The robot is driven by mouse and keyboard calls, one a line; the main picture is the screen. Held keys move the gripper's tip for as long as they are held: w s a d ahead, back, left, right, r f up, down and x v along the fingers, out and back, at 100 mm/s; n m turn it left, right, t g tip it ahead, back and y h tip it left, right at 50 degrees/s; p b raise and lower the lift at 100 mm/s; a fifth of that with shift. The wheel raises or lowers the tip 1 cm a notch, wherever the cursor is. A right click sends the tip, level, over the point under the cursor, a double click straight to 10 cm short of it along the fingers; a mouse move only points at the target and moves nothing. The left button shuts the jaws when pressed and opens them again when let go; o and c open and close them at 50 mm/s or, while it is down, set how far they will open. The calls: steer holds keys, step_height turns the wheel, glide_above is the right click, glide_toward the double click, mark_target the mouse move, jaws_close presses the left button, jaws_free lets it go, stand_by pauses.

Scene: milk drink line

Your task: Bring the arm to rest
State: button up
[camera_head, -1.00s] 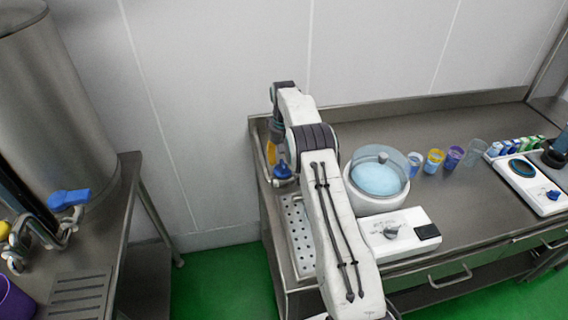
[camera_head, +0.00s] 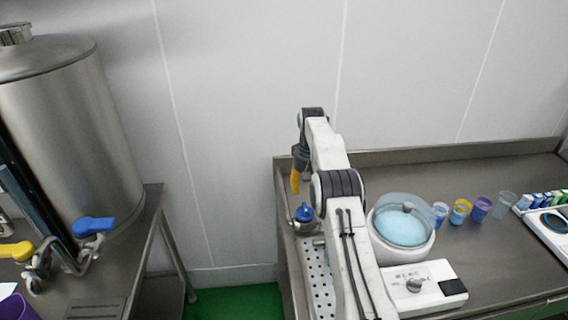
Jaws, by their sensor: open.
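My arm (camera_head: 345,215) reaches forward over the left end of the right-hand steel counter. My gripper (camera_head: 296,182) hangs at its far end, with a yellow finger pointing down. It is open, and I see nothing held in it. It is above and slightly left of a small blue-topped fitting (camera_head: 304,212) at the counter's left end. The far finger is mostly hidden.
A perforated drain tray (camera_head: 317,278) lies beside my arm. Right of it stand a machine with a blue-filled clear bowl (camera_head: 402,226) and several cups (camera_head: 460,211). A steel tank (camera_head: 70,130) with a blue-handled tap (camera_head: 93,226) stands left. Floor shows between the counters.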

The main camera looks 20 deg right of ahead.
steer(key=s+a+r+n+t, duration=0.1)
steer(key=s+a+r, duration=0.3)
steer(key=s+r, duration=0.45)
steer(key=s+a+r+t, duration=0.1)
steer(key=s+a+r, duration=0.35)
steer(key=r, duration=0.65)
steer(key=s+a+f+t, duration=0.1)
steer(key=s+a+f, duration=0.1)
steer(key=s, duration=1.1)
steer(key=s+a+f+n+t, duration=0.1)
steer(key=s+a+f, duration=0.1)
steer(key=s, duration=1.1)
steer(key=shift+s+a+f+t, duration=0.15)
steer(key=shift+s+a+t, duration=0.2)
steer(key=shift+a+t, duration=0.05)
